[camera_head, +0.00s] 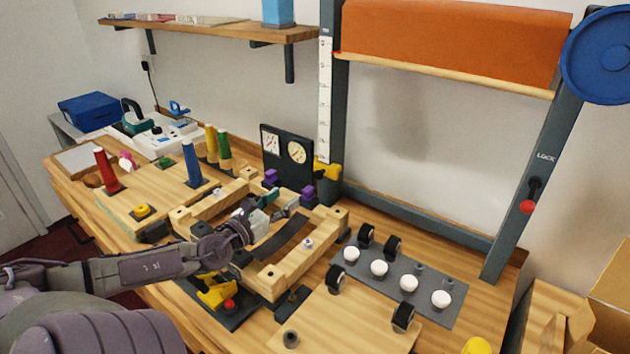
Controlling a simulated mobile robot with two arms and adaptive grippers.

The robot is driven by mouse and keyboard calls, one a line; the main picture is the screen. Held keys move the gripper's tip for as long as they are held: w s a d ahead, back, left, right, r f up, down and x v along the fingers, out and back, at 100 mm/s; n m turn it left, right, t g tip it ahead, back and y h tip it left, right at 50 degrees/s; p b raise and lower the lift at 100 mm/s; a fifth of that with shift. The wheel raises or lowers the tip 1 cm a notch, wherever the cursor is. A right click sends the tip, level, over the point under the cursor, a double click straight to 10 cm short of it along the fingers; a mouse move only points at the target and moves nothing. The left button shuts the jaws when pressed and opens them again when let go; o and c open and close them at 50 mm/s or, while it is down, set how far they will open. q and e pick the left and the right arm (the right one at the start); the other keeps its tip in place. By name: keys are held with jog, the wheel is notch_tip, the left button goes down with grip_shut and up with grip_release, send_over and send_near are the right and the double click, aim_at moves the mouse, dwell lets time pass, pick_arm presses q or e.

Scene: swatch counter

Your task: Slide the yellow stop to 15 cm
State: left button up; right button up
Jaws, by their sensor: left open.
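The yellow stop (328,170) sits low on the left upright of the frame, at the bottom of the white scale strip (325,95). The scale's numbers are too small to read for certain. My left gripper (271,205) is open, over the wooden frame on the bench. It is left of the yellow stop, lower in the picture and apart from it. Its fingertips are small and partly mixed with the parts behind them. My right gripper is not in view.
An orange roll (450,42) hangs across the upright frame, with a blue wheel (600,55) at its right. A black gauge panel (287,155) stands just left of the stop. Purple blocks (271,177) and colored spools crowd the bench. White knobs (379,268) stand at the front right.

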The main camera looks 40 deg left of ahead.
pick_arm(q)
jog(key=w+f, duration=0.1)
send_near(317, 175)
jog(key=w, duration=0.4)
jog(key=shift+a+r+b, duration=0.15)
jog(key=shift+a+b, duration=0.05)
jog(key=shift+b, duration=0.2)
jog(key=w, duration=0.4)
jog(key=shift+a, duration=0.2)
jog(key=shift+w+p, duration=0.3)
jog(key=shift+w, duration=0.4)
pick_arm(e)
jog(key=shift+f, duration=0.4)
pick_arm(q)
grip_shut()
